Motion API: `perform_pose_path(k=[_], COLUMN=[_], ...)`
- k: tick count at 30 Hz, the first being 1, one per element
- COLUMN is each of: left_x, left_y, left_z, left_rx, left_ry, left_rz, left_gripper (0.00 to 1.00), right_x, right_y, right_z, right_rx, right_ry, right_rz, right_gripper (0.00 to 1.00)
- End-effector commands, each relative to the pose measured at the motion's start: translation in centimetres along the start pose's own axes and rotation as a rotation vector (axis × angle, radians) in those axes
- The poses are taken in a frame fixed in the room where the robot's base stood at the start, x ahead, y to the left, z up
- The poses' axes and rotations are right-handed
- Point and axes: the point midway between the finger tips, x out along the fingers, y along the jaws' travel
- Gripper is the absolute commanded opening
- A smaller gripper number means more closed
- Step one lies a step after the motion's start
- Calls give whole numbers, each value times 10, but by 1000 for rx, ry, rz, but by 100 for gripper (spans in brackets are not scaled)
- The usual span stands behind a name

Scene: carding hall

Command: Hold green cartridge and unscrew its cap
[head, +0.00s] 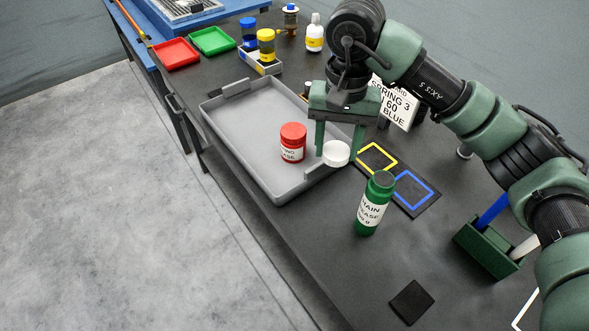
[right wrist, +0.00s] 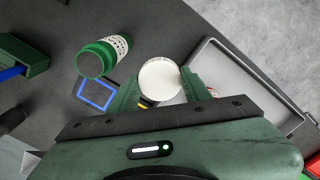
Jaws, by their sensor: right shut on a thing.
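The green cartridge (head: 375,207) with a white label stands upright on the dark bench, right of the grey tray. It also shows in the right wrist view (right wrist: 112,50). Its top is a green rim around a darker green centre; I cannot tell whether that is an open mouth. My right gripper (head: 337,149) is shut on a round white cap (head: 336,156), held near the tray's right edge, apart from the cartridge. The cap fills the space between the fingers in the right wrist view (right wrist: 160,79). My left gripper is not in view.
A red cartridge (head: 293,140) stands in the grey tray (head: 245,150). Yellow and blue outlined squares (head: 395,179) lie beside the green cartridge. A sign (head: 397,104) stands behind; a green holder (head: 485,247) is at right. The front of the bench is mostly clear, with a dark pad (head: 412,301).

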Motion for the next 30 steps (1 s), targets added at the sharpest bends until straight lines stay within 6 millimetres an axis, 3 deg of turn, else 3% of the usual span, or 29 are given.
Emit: perform_pose_path(k=[5,18,30], left_x=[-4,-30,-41], left_y=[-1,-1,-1], left_z=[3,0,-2], left_rx=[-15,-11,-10], left_ry=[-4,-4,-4], left_rz=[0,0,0], left_gripper=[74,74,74], right_x=[31,138,186], right_y=[1,1,0], right_z=[3,2,2], right_rx=[2,3,3], right_ry=[-10,-7,-5], right_rz=[1,2,1], right_gripper=[0,0,0])
